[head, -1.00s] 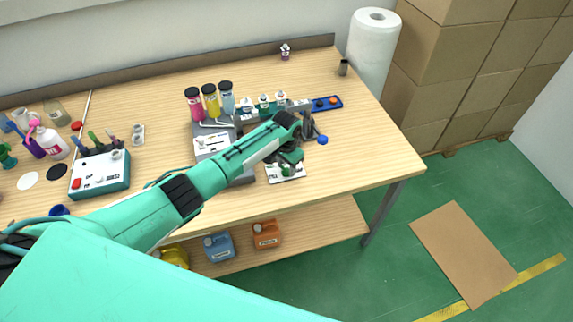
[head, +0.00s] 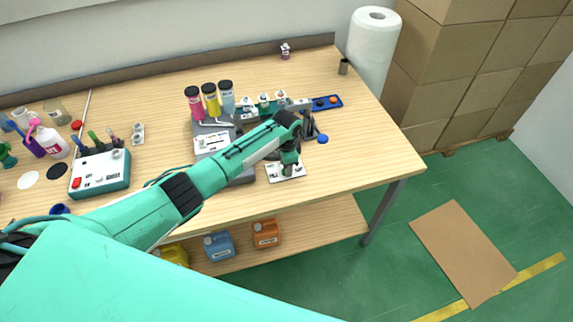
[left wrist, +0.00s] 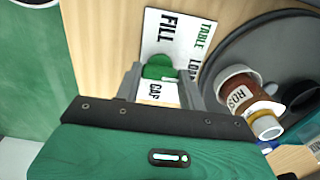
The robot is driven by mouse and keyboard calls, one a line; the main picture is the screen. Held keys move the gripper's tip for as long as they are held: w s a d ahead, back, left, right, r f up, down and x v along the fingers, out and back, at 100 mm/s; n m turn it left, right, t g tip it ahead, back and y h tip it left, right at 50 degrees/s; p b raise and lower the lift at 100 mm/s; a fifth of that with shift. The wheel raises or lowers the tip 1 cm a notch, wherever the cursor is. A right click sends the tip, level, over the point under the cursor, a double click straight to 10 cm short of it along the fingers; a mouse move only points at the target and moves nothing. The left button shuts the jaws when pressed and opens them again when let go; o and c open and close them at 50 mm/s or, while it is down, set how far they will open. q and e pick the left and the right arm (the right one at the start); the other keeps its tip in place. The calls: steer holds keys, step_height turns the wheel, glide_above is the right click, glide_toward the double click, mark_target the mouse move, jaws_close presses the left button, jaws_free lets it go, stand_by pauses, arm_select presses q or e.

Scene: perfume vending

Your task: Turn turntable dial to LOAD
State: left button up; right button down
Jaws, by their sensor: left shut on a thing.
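The dial is a green knob (left wrist: 159,68) on a white label plate (left wrist: 165,35), seen in the left wrist view. The plate reads FILL, TABLE, LOAD and CAP, with LOAD partly cut off by a finger. My left gripper (left wrist: 163,88) is shut on the knob, one finger on each side. Which word the knob points to I cannot tell. In the head view the plate (head: 299,172) lies near the table's front edge, with my left gripper (head: 290,166) down over it, hiding the knob. My right gripper is not in view.
Pink, yellow and blue bottles (head: 211,101) stand behind. A blue tray (head: 336,101) is to the right. The table's right front is clear.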

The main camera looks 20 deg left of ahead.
arm_select(q)
steer(key=shift+w+r, duration=0.1)
steer(key=o, duration=1)
step_height(320, 180, up, 14)
steer(key=b, duration=0.3)
steer(key=shift+f, duration=0.2)
